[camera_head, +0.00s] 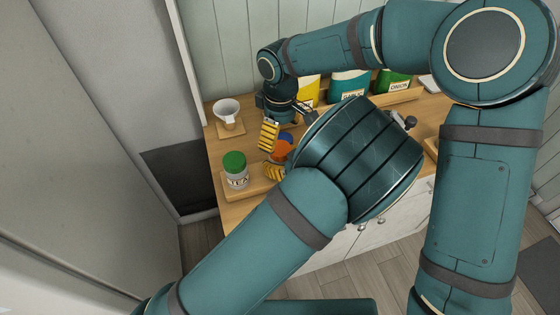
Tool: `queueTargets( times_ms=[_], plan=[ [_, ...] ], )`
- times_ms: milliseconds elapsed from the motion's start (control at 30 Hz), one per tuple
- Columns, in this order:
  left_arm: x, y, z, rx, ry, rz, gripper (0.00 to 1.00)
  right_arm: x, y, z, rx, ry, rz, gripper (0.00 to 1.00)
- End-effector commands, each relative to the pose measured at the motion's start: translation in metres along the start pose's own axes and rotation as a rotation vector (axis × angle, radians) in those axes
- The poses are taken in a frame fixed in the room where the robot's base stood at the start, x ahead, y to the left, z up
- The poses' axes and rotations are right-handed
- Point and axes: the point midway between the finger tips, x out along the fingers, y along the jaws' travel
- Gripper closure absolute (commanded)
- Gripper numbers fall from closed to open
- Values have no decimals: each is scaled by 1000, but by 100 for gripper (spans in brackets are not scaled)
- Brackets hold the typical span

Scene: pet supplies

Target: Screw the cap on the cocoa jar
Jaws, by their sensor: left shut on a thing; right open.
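What seems to be the cocoa jar (281,153) shows as an orange shape behind my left gripper, mostly hidden. A blue part (287,137), perhaps its cap, shows at its top; I cannot tell how it is seated. My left gripper (279,164) is shut on the jar from the near side, with one yellow finger pad visible and its large dark body covering the rest. My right gripper (286,124) is open just above and behind the blue part, with a yellow-padded finger to its left.
A glass tea jar (236,176) with a green lid stands on the left in a wooden tray (262,186). Yellow (309,90), teal (349,84) and green (394,80) containers line the wall. My arms cover much of the counter.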

Motion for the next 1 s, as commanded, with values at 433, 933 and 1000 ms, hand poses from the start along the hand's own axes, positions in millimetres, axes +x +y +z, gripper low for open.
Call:
queueTargets(
  times_ms=[433,933,1000],
  plan=[
    [-1,1,0,1,-1,3,100,-20,0,0,-85,1,0,13],
    [-1,1,0,1,-1,3,100,34,-1,0,-85,-1,-2,13],
    [-1,1,0,1,-1,3,100,42,-1,0,-85,-1,-2,13]
  ],
)
